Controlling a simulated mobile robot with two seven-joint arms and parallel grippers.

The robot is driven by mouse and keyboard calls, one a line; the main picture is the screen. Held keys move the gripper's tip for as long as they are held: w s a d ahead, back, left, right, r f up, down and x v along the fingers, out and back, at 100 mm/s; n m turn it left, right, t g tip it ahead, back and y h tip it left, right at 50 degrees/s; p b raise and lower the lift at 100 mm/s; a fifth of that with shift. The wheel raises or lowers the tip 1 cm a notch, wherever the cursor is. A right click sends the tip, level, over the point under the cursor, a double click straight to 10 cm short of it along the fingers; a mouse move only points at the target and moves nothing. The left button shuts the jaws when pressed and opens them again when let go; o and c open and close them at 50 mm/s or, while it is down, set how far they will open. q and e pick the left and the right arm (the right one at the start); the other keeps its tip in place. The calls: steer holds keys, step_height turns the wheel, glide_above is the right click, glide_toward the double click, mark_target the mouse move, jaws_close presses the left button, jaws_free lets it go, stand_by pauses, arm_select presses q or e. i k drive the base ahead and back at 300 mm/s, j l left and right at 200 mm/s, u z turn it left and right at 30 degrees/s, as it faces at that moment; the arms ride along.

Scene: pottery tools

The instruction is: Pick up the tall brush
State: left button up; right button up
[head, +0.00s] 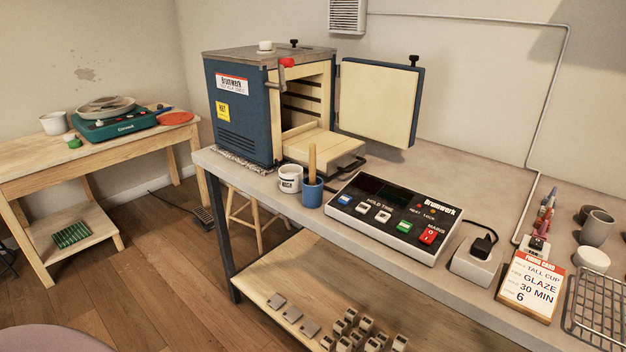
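A tall brush (312,162) stands nearly upright in a small blue cup (312,193) near the front edge of the workbench. Only its plain wooden handle shows above the rim. Its lower end is hidden inside the cup. A white mug (289,180) with dark lettering stands just left of the blue cup. Neither of my grippers is in view.
The open kiln (240,120) stands behind the cups, its door (378,105) swung right and a pale shelf pulled out. A control box (392,215) lies right of the blue cup. A stool (245,215) stands below the bench. Wooden floor (150,270) is open in front.

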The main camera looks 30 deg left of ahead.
mark_target(312, 147)
steer(key=i+j+z, duration=0.1)
steer(key=j, duration=0.65)
steer(key=i+j, duration=0.1)
steer(key=j, duration=0.7)
steer(key=j+z, duration=0.15)
steer(key=j, duration=0.65)
steer(key=i, duration=0.05)
